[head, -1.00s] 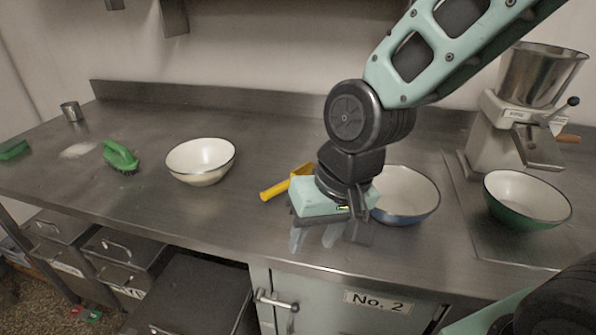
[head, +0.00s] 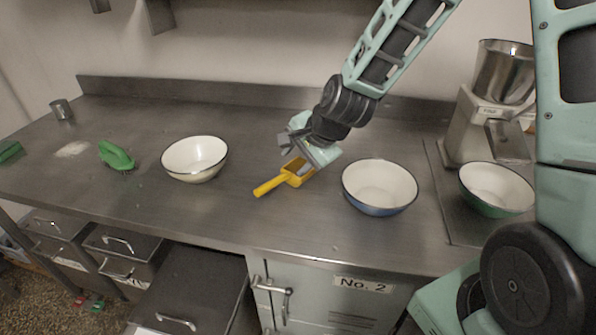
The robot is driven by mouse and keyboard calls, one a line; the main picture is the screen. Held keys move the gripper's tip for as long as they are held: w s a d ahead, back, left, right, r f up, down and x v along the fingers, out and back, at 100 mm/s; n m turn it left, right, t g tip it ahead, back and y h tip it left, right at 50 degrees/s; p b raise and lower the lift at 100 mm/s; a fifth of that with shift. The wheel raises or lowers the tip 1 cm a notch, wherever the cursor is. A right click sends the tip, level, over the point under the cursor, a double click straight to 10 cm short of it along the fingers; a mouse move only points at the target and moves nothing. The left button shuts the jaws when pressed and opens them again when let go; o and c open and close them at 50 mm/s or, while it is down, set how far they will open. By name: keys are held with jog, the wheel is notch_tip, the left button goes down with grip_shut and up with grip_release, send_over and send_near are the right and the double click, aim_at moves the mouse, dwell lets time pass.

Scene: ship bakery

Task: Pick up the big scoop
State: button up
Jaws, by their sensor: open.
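One scoop is in view, a yellow scoop (head: 268,186) lying on the steel counter between the white bowl and the blue bowl. Its handle points to the lower left and its scoop end to the upper right. My gripper (head: 288,152) is open and empty, just above and behind the scoop end. The gripper's body hides part of the scoop end. I cannot tell whether the fingers touch it.
A white bowl (head: 195,160) stands left of the scoop, a blue bowl (head: 379,188) right of it. A green bowl (head: 496,190) and a grinder (head: 472,125) are farther right. A green brush (head: 116,156) and a metal cup (head: 61,110) are at left. The counter's front strip (head: 200,222) is clear.

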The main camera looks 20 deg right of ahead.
aim_at(279, 179)
jog(key=p+x, duration=0.1)
jog(key=x, duration=0.6)
jog(key=shift+s, duration=0.1)
jog(key=shift+p+x, duration=0.9)
jog(key=shift+x, duration=1.05)
jog(key=shift+a+f, duration=0.3)
jog(key=shift+f, duration=0.3)
grip_shut()
